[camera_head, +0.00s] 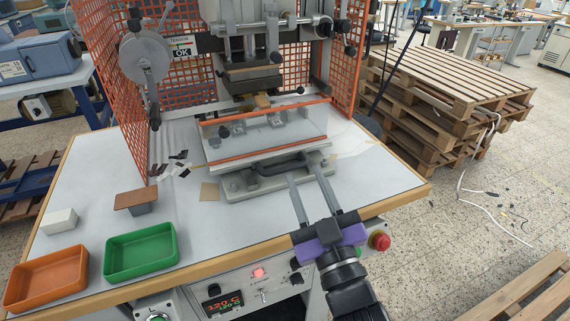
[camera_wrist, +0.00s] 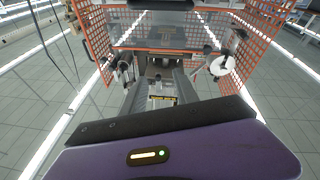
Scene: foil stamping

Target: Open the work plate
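The work plate (camera_head: 240,184) is a light grey metal slab at the front of the stamping press on the table. A dark bar handle (camera_head: 276,166) runs along its front. Above the plate is a clear guard (camera_head: 295,126) with orange edges. My gripper (camera_head: 304,168) has a purple body and two long grey fingers standing apart, with nothing seen held. Its fingertips are close to the right part of the handle; I cannot tell whether they touch it. In the wrist view, the spread fingers (camera_wrist: 160,82) point toward the press, and contact with the handle cannot be made out.
Orange mesh panels (camera_head: 108,62) flank the press. A green tray (camera_head: 140,252), an orange tray (camera_head: 45,279), a white block (camera_head: 58,221) and a brown-topped block (camera_head: 136,201) are at the table's left. A red button (camera_head: 380,242) is on the front. Pallets (camera_head: 445,95) stand right.

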